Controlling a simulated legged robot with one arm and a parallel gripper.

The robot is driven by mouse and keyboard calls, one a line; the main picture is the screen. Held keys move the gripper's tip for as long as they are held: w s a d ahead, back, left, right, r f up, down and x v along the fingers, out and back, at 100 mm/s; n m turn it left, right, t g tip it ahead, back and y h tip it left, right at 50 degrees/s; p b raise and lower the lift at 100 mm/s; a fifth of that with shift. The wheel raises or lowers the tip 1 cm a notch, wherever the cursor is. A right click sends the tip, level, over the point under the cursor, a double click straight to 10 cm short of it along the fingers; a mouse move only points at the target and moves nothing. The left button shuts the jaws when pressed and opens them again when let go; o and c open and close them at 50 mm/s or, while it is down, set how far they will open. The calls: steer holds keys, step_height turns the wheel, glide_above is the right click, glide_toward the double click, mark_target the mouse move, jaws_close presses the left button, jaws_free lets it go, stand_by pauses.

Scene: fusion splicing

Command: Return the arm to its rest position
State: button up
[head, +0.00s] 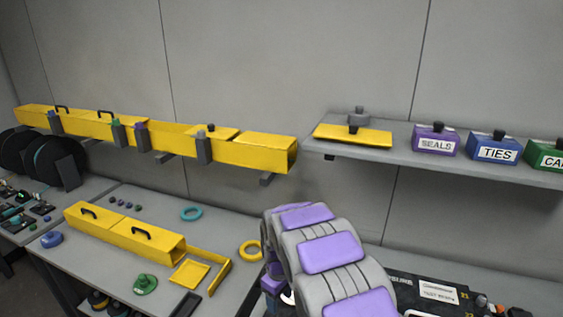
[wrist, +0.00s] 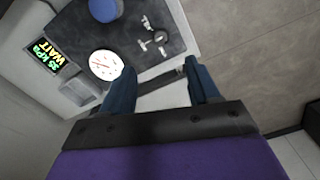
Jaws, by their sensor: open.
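In the wrist view my gripper (wrist: 160,74) has its two dark blue fingers spread apart with nothing between them. Beyond the fingers is a pale unit with a small display (wrist: 47,55) reading "35 kPa WAIT". My arm (head: 330,250), with grey links and purple pads, rises bent at the bottom centre of the head view. My gripper cannot be made out in the head view.
A yellow duct (head: 175,137) runs along the wall. A shelf (head: 405,163) carries labelled boxes. A yellow trough (head: 130,233) lies on the left bench.

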steer(key=s+d+r+m+b, duration=0.1)
steer(key=s+d+r+m, duration=0.2)
steer(key=s+d+r, duration=0.4)
steer(key=s+d+r+m+b, duration=0.1)
steer(key=s+d+r+m, duration=0.2)
steer(key=s, duration=0.6)
steer(key=s+d+r+m+b, duration=0.1)
steer(key=s+d+m, duration=0.1)
steer(key=s, duration=0.9)
steer(key=s+d+r+m+g, duration=0.1)
steer(key=s+d+m, duration=0.1)
steer(key=s, duration=1)
steer(key=shift+d+r+g+b, duration=0.3)
steer(key=shift+d+r+b, duration=0.1)
steer(key=shift+d, duration=0.15)
